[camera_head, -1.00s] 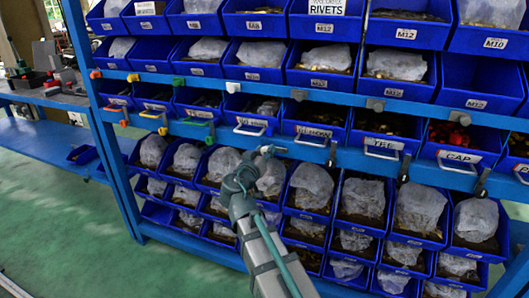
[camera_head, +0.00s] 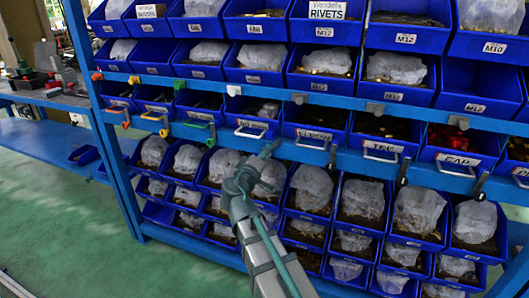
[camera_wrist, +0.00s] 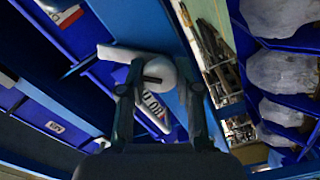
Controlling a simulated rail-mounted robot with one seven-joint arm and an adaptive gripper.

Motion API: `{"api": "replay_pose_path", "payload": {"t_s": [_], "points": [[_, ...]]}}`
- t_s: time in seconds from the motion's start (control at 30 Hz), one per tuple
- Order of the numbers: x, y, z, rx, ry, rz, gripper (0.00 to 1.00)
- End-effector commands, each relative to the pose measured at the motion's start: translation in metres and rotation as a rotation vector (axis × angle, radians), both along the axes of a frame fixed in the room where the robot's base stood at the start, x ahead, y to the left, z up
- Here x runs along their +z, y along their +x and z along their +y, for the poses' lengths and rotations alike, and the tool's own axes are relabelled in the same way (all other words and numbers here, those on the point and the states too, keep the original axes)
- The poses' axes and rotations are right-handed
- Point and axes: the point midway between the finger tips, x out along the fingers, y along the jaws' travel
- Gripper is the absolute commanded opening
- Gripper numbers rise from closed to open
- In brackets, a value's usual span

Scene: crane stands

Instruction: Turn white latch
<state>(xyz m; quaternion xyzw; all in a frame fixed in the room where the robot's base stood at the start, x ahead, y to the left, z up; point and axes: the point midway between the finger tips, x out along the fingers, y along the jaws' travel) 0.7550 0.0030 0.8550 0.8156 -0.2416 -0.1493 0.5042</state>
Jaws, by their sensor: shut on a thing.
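The white latch (camera_wrist: 158,72) shows in the wrist view as a rounded white piece with an arm reaching to the upper left. It lies between the two fingers of my gripper (camera_wrist: 157,85), which is shut on it. In the head view my gripper (camera_head: 266,152) is at the lower blue rail, just below and right of a drawer with a white handle (camera_head: 251,131). There the gripper hides most or all of the latch.
Blue bins with bagged parts fill the rack above and below the rail (camera_head: 300,142). Other latches, such as a green one (camera_head: 211,141) and a dark one (camera_head: 332,156), sit along it. A workbench (camera_head: 60,100) stands at left, with open green floor (camera_head: 60,215) before it.

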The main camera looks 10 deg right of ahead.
Motion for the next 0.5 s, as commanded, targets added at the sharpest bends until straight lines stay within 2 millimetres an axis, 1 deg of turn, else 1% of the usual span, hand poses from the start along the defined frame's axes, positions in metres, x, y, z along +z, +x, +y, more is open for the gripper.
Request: {"api": "replay_pose_path", "payload": {"t_s": [0.2, 0.5], "points": [[0.0013, -0.0003, 0.0004, 0.0, -0.171, 0.112, 0.0], [-0.0001, -0.0002, 0.0004, 0.0, -0.365, 0.238, 0.0]]}}
